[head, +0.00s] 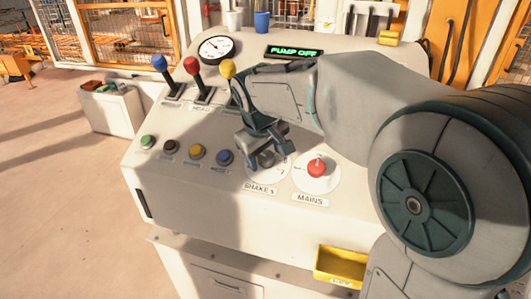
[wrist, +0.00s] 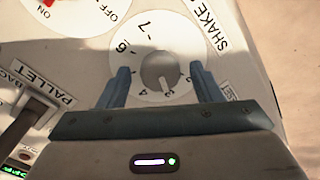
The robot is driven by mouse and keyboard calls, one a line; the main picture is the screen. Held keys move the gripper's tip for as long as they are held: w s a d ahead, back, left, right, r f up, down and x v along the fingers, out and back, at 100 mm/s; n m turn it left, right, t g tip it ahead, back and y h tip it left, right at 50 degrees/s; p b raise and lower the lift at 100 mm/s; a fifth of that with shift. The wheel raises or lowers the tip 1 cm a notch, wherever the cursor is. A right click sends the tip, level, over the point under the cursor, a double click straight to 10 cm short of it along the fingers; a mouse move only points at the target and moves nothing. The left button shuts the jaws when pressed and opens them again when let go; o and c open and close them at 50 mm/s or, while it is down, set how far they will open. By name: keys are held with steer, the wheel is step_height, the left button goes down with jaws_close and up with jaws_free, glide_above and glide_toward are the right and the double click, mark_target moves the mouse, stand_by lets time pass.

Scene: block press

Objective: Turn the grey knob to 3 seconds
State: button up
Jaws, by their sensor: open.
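The grey knob (head: 265,159) sits on a round white dial above the SHAKE label, on the sloping panel. In the wrist view the knob (wrist: 160,70) has a pale pointer mark aimed down, close to the 3 and right of the 4. The numbers on the white dial (wrist: 185,35) are partly hidden by my gripper. My gripper (wrist: 159,68) is open, with one blue-grey finger on each side of the knob. A gap shows between the knob and each finger. In the head view my gripper (head: 268,152) is over the dial.
The red MAINS knob (head: 317,167) is just right of the dial. Several coloured buttons, including a blue one (head: 225,157), are to its left. Levers with blue, red and yellow (head: 228,69) balls stand behind. The display (head: 293,52) reads PUMP OFF. A yellow tray (head: 340,266) is below.

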steer(key=b+v, duration=0.1)
steer(key=v, duration=1.3)
steer(key=shift+a+f, duration=0.1)
steer(key=s+d+f+m, duration=0.3)
steer(key=s+d+f, duration=0.2)
steer(key=s+f, duration=0.3)
steer(key=s+d+f+m+y, duration=0.1)
steer(key=s+d+f+m, duration=0.2)
steer(key=s+d+f, duration=0.3)
step_height(320, 180, down, 5)
steer(key=shift+s+d+m, duration=0.2)
steer(key=shift+s+m, duration=0.1)
steer(key=shift+s, duration=0.75)
